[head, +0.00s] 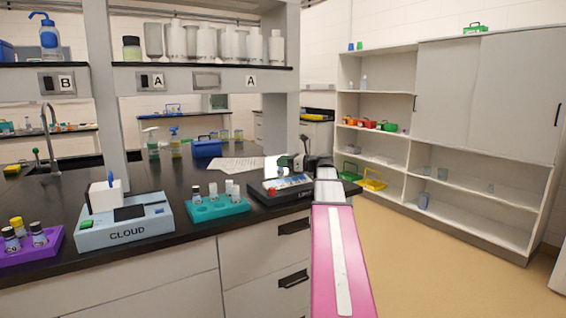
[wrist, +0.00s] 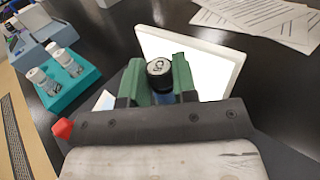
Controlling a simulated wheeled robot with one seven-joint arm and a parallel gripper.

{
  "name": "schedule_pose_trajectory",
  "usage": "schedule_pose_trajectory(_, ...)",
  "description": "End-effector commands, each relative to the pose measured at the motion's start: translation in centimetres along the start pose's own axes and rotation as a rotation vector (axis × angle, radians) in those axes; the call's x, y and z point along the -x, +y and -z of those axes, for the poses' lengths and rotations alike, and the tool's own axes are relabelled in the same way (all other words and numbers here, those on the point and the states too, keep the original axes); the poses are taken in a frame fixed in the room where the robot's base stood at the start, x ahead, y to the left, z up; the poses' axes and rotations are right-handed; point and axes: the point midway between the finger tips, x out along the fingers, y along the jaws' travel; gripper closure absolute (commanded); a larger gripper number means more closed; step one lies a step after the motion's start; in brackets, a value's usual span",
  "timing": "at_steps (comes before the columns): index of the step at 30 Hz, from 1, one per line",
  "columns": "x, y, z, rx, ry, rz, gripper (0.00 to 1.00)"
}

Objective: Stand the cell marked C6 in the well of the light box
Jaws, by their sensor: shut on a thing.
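My gripper (wrist: 159,84) is shut on a small cell with a black cap (wrist: 159,67), held between its green fingers. White marks show on the cap, but I cannot read them for certain. In the head view my gripper (head: 296,162) is over the dark box with a label starting with L (head: 266,192), which looks like the light box. Its bright white panel (wrist: 200,55) stands just behind the cell in the wrist view. The well and the cell's lower end are hidden by my gripper, so I cannot tell whether the cell is seated.
A teal rack (head: 205,213) with several vials stands left of the dark box. Further left are the CLOUD box (head: 125,236) and a purple rack (head: 38,253) with vials. Papers (head: 238,164) and a blue case (head: 207,149) lie behind. The counter's front edge is close.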

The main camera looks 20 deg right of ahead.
Motion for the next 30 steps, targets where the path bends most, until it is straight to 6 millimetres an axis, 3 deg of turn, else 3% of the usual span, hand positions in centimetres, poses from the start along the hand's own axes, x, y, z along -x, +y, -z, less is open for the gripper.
schedule_pose_trajectory(30,0.0,0.0,1.4,0.0,0.0,0.0,0.92)
